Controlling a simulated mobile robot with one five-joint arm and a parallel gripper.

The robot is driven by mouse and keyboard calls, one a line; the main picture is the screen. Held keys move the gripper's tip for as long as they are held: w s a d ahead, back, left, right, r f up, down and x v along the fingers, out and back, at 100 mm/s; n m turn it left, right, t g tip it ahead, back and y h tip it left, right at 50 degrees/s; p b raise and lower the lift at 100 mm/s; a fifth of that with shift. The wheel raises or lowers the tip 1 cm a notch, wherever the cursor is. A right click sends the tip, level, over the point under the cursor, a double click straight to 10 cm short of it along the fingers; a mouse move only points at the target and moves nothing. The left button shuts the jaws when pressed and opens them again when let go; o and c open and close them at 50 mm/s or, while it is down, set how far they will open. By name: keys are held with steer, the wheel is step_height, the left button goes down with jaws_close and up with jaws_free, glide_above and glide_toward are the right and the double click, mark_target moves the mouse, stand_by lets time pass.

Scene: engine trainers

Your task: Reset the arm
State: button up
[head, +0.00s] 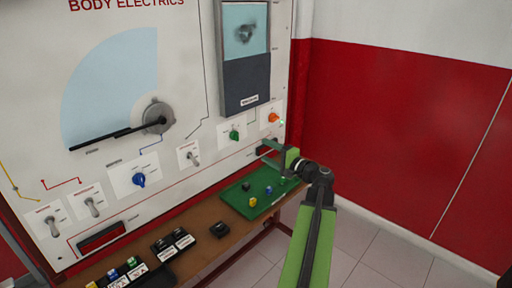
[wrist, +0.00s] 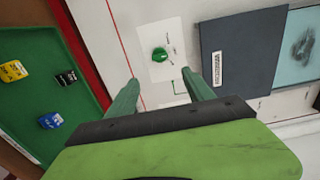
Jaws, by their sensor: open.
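My arm is green with black joints and reaches up from the bottom right in the head view. My gripper (head: 270,153) is in front of the lower right of the white trainer board (head: 190,60). In the wrist view my gripper (wrist: 160,88) has its two green fingers spread apart with nothing between them. A green knob (wrist: 160,54) on a white plate lies beyond the fingertips, apart from them. The green knob also shows in the head view (head: 234,135), up and left of my gripper.
A green tray (head: 232,194) with small yellow, black and blue pieces lies on the brown shelf (head: 205,250) below my gripper. An orange knob (head: 273,118) is close above. A blue knob (head: 139,180) and switches are farther left. Open floor lies right of the shelf.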

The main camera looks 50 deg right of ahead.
steer(key=shift+s, duration=0.65)
